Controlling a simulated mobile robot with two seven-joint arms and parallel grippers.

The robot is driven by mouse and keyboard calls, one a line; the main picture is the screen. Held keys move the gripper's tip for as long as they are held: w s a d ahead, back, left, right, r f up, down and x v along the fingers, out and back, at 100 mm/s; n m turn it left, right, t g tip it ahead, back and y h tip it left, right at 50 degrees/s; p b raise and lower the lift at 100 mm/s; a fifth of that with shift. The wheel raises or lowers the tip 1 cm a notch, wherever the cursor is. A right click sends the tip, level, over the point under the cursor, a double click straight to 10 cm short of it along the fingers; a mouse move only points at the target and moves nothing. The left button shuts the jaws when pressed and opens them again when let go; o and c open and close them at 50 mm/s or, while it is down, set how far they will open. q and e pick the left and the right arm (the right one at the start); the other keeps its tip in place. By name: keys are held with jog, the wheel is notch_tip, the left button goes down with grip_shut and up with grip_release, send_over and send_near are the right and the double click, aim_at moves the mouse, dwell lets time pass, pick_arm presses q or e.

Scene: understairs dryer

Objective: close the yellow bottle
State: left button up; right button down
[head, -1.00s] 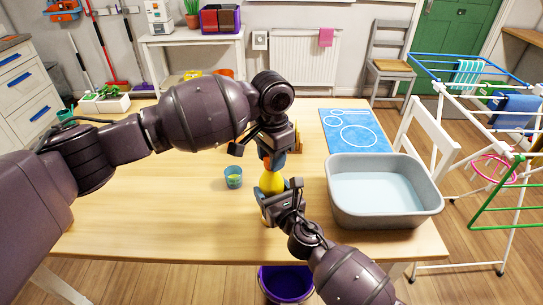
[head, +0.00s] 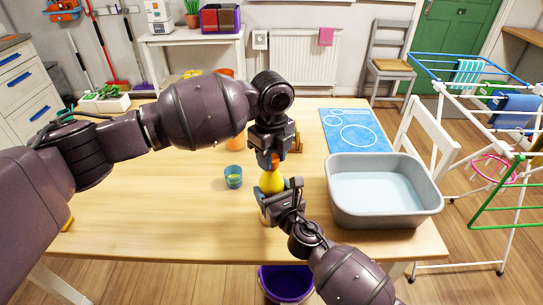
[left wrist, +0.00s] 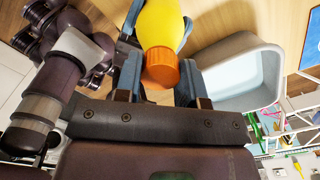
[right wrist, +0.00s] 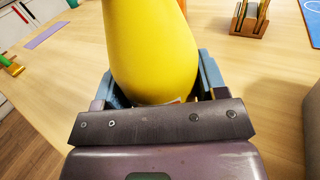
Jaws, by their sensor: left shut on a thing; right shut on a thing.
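The yellow bottle (head: 271,183) stands upright near the front middle of the table. An orange cap (left wrist: 162,70) sits on its top in the left wrist view, in line with the bottle. Whether the cap is fully seated cannot be told. My left gripper (head: 269,160) comes from above and is shut on the cap, with a finger on either side. My right gripper (head: 279,197) is shut on the lower body of the bottle. The bottle's yellow body (right wrist: 152,50) fills the space between its fingers in the right wrist view.
A small blue cup (head: 233,178) stands left of the bottle. A grey basin (head: 430,203) is close on the right. A blue mat (head: 356,140) and a wooden rack (right wrist: 249,18) lie farther back. The table's left side is largely clear.

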pick_arm(q)
jog(key=m, duration=0.6)
jog(key=o, duration=1.1)
notch_tip(320, 180, up, 12)
pick_arm(e)
jog(key=shift+c, duration=0.5)
grip_release()
